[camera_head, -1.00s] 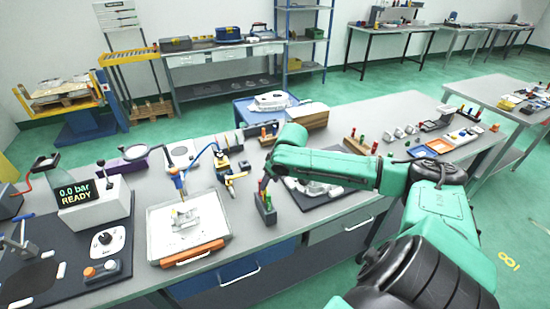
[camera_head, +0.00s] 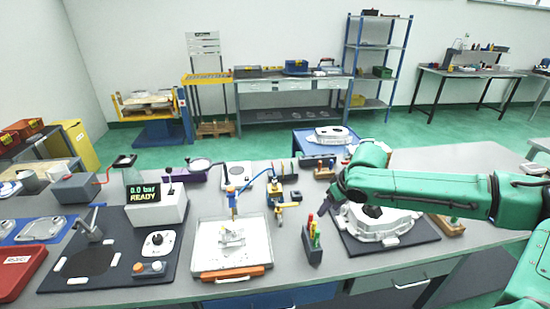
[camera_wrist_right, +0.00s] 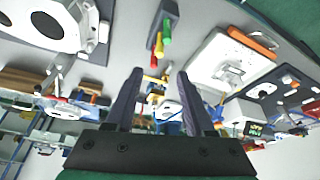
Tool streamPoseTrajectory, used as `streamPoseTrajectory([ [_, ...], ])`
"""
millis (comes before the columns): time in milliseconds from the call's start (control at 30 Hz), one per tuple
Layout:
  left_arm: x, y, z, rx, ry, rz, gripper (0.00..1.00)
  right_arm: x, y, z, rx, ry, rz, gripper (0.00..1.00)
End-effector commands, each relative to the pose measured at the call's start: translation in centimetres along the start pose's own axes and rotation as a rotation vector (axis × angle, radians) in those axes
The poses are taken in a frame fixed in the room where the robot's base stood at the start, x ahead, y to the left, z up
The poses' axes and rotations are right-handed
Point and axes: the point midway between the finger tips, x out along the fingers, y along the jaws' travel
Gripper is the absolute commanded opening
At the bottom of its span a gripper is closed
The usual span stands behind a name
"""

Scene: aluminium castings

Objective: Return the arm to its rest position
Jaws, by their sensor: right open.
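My right arm comes in from the right in the head view and reaches over the bench. Its gripper (camera_head: 338,192) is small and partly hidden at the arm's end, behind the coloured-handle tool holder (camera_head: 312,243). In the right wrist view my right gripper (camera_wrist_right: 160,75) is open, with nothing between its fingers. A large aluminium casting (camera_head: 380,222) lies on a dark mat, just right of and below the wrist. It also shows in the wrist view (camera_wrist_right: 55,22). My left gripper is not in view.
A white tray (camera_head: 205,262) with a small casting and an orange handle lies left of the holder. The pressure station reading "0.0 bar READY" (camera_head: 157,200) stands further left. A wooden block with pegs (camera_head: 325,168) is behind. Bare bench shows between tray and holder.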

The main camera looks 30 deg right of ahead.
Motion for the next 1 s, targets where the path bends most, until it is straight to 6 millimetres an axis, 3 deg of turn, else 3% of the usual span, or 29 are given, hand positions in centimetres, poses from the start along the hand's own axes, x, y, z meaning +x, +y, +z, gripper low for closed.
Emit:
streamPoseTrajectory([
  [133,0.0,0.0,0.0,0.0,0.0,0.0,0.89,0.1,-0.1,0.1,-0.003,-0.002,-0.003,0.54],
  [233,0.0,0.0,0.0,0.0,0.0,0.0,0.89,1.8,-1.8,1.2,-0.054,-0.019,-0.031,0.54],
  [400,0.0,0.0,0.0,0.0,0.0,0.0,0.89,7.2,-9.4,6.1,-0.266,-0.045,-0.145,0.54],
  [500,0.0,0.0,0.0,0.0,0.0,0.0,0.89,8.8,-13.7,8.9,-0.356,-0.019,-0.191,0.54],
  [600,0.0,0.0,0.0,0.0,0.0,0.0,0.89,9.3,-16.4,11.1,-0.381,0.011,-0.198,0.54],
  [767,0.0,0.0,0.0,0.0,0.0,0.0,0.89,8.9,-17.4,13.8,-0.344,0.021,-0.159,0.54],
  [1000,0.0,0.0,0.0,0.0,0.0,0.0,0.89,7.8,-16.2,18.0,-0.229,-0.043,-0.071,0.54],
])
